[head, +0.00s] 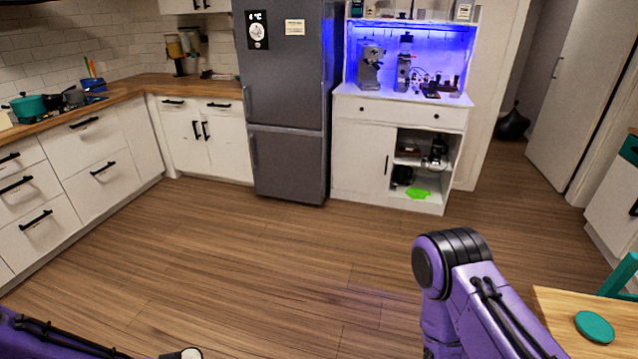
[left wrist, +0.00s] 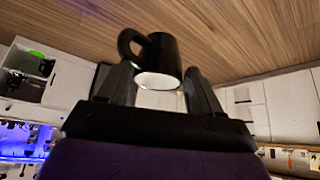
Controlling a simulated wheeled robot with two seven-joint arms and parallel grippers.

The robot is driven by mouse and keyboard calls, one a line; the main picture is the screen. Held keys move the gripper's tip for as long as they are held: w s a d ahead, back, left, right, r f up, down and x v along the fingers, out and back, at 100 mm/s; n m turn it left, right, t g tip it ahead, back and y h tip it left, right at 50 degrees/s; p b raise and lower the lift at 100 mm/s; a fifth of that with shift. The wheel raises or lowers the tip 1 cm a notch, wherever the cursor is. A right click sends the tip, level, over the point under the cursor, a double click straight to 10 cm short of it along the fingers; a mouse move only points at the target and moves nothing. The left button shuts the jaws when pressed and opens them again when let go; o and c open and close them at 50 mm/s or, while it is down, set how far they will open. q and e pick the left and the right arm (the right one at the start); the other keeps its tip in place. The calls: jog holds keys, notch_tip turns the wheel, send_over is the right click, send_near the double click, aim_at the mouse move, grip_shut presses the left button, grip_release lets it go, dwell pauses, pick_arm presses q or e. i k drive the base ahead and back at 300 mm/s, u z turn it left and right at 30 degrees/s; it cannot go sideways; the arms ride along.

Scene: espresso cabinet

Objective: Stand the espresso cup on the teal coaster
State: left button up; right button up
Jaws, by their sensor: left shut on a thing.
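A black espresso cup (left wrist: 165,52) with a pale rim and a loop handle is between the fingers of my left gripper (left wrist: 159,73) in the left wrist view. The fingers are shut on the cup, with the handle by the left finger. The wrist view shows the room upside down, so I leave the cup's true tilt open. A round teal coaster (head: 595,327) lies on the wooden table at the lower right of the head view, with nothing on it.
The wooden table (head: 555,318) has a teal chair (head: 622,275) at its far side. A white espresso cabinet (head: 360,160) with a blue-lit shelf stands at the back, its lower right compartment open. A grey fridge (head: 285,160) stands beside it. The middle floor is clear.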

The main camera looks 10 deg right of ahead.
aim_at(587, 320)
jog(key=i, duration=2.05)
jog(key=z, duration=3.75)
